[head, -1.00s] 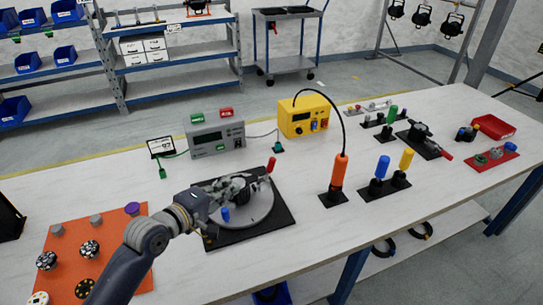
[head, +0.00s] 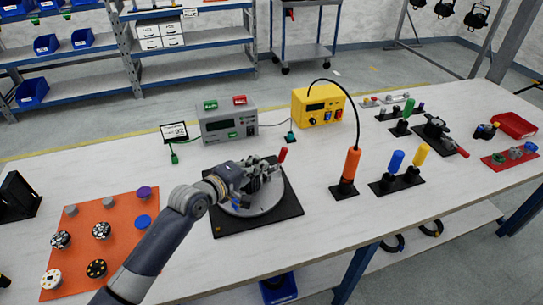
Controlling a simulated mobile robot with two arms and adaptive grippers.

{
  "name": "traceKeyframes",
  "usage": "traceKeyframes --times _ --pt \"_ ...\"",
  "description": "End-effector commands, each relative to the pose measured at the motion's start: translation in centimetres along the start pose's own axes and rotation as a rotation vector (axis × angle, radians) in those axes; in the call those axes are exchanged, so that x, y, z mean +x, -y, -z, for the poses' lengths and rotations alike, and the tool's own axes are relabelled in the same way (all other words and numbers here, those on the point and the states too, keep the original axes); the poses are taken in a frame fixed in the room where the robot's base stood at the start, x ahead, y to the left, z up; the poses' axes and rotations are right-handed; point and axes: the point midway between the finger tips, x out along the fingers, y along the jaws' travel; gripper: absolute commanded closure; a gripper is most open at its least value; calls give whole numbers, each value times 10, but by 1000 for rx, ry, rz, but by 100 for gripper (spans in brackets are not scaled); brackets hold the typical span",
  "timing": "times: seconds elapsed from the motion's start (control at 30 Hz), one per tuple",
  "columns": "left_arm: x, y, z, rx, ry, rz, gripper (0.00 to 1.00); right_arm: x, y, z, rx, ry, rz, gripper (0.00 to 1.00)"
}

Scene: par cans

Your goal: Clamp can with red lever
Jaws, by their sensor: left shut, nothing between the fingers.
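A fixture with a round grey plate (head: 272,203) sits on a black square base (head: 285,211) in the middle of the table. Its red lever (head: 282,154) stands up at the back right of the round plate. My left gripper (head: 264,172) is over the round plate, shut and empty, with its fingers just left of the red lever. I cannot tell whether they touch it. The gripper hides the middle of the fixture, so no can shows clearly there. A small blue part (head: 236,206) shows under the gripper. My right gripper is not in view.
An orange mat (head: 122,248) with several small discs lies at the left. A grey meter box (head: 227,124) and a yellow box (head: 318,106) stand behind. An orange-handled tool (head: 351,164) and blue and yellow handles (head: 396,162) stand to the right. The table front is clear.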

Motion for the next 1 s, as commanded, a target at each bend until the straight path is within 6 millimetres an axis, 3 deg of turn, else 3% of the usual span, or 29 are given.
traceKeyframes --times 0.2,0.43,0.63,1.0 --pt "36 -1 0 -1 1 0 100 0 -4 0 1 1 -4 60" --pt "63 -1 0 1 0 0 100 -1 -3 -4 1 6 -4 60" --pt "72 -1 0 0 0 -1 100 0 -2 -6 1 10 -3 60" --pt "74 0 0 0 0 0 100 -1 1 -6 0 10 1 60"
